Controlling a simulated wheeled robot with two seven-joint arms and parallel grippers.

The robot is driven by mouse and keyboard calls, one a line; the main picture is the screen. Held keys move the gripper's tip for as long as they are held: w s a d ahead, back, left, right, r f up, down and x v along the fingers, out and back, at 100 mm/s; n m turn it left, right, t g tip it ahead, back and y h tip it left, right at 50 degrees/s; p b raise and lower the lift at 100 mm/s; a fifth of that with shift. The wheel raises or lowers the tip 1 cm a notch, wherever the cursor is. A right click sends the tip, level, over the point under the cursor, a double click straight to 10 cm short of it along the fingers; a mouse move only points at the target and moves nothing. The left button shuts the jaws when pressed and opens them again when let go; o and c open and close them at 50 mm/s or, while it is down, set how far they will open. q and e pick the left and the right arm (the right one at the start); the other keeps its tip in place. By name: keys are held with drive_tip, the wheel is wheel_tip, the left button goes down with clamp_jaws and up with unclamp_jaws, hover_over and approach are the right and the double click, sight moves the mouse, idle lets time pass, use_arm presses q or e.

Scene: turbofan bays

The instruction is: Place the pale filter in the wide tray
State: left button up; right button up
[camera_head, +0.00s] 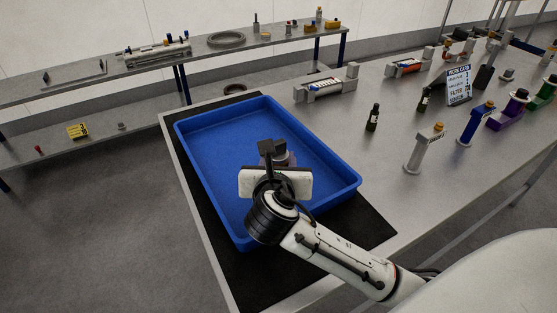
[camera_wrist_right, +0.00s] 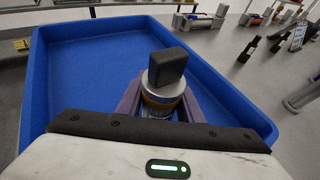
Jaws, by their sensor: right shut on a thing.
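The wide blue tray (camera_head: 335,172) lies on the table on a black mat; its rim also shows in the right wrist view (camera_wrist_right: 38,85). My right gripper (camera_wrist_right: 160,112) is over the tray, shut on the pale filter (camera_wrist_right: 165,90). The filter is a short, pale grey cylinder with an amber band and a dark block at its top, roughly upright between the fingers. In the head view its grey top (camera_head: 282,157) shows just beyond the gripper. Its lower end is hidden, so I cannot tell whether it touches the tray floor. My left gripper is not in view.
The tray holds nothing else visible. To its right are a dark bottle (camera_head: 372,117), a grey stand (camera_head: 423,150), a blue stand (camera_head: 475,124) and a work card sign (camera_head: 458,86). A grey fixture (camera_head: 326,84) stands behind the tray. Shelving (camera_head: 120,80) is at the back left.

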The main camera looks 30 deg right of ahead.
drive_tip(key=shift+r, duration=0.1)
drive_tip(key=o, duration=1.1)
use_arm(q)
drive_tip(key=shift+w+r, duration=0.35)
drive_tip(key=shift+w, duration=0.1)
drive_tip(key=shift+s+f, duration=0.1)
use_arm(e)
drive_tip(key=shift+s+a+r, duration=0.1)
drive_tip(key=shift+s+a, duration=0.05)
drive_tip(key=shift+a, duration=0.05)
use_arm(q)
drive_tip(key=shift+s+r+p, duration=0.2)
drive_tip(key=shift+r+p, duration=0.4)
drive_tip(key=shift+p, duration=0.1)
use_arm(e)
drive_tip(key=v, duration=1.1)
drive_tip(key=shift+s+a, duration=0.15)
